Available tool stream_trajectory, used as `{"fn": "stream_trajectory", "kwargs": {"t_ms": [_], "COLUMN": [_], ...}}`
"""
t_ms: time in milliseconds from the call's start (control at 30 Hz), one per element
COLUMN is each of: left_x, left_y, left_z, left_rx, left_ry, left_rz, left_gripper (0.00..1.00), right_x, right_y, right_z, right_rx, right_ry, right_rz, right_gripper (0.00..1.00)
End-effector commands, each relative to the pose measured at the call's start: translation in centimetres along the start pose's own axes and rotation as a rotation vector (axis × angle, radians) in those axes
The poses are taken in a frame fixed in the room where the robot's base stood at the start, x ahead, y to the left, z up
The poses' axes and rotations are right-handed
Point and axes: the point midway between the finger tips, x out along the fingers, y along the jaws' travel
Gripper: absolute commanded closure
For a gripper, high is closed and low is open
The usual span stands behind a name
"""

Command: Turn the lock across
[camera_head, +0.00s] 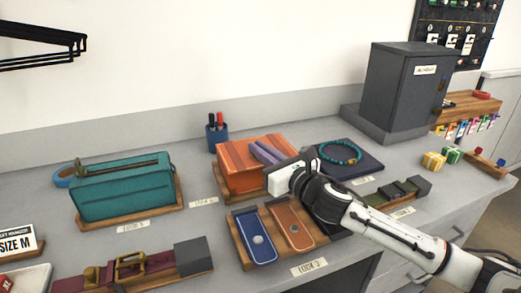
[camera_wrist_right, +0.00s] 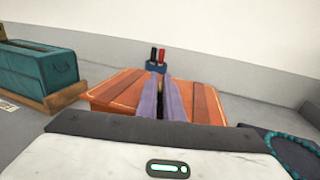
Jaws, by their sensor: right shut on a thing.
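An orange bag or case (camera_head: 232,158) sits on a wooden tray at the middle of the counter; it also fills the middle of the right wrist view (camera_wrist_right: 112,92). My right gripper (camera_head: 257,147) reaches over it from the right, its lavender fingers close together above the orange top. In the right wrist view the fingertips (camera_wrist_right: 160,80) meet over the case's middle, with a small yellowish bit between them. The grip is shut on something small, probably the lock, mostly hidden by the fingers. Which way the lock lies cannot be told. My left gripper is not in view.
A teal case (camera_head: 125,187) stands left. A pen cup (camera_head: 216,136) is behind. A tray with blue (camera_head: 256,240) and brown straps lies in front. A turquoise bead necklace (camera_head: 340,154) on a dark pad and a grey cabinet (camera_head: 390,90) are right. A belt (camera_head: 130,270) lies front left.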

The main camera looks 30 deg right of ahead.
Motion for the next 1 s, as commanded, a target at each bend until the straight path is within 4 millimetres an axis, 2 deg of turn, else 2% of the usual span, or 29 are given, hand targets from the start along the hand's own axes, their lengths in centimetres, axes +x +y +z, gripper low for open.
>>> {"fn": "stream_trajectory", "kwargs": {"t_ms": [400,767,800,867,900,1000], "left_x": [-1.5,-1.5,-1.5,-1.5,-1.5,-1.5], "left_y": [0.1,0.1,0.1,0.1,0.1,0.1], "left_z": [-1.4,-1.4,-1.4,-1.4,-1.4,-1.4], "left_rx": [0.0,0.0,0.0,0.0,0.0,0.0], "left_ry": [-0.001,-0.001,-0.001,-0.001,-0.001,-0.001], "left_rz": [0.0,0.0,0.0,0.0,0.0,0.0], "left_gripper": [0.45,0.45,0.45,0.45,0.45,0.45], "right_x": [0.0,0.0,0.0,0.0,0.0,0.0], "right_y": [0.1,0.0,0.0,0.0,0.0,0.0], "right_z": [0.1,0.0,-0.1,0.0,0.0,0.0], "right_rx": [0.003,0.0,0.0,0.0,0.0,0.0], "right_ry": [0.002,0.001,0.001,0.001,0.0,0.0], "right_rz": [-0.238,-0.264,-0.264,-0.264,-0.264,-0.263], "right_gripper": [1.0,1.0,0.88,0.78,0.74,0.74]}}
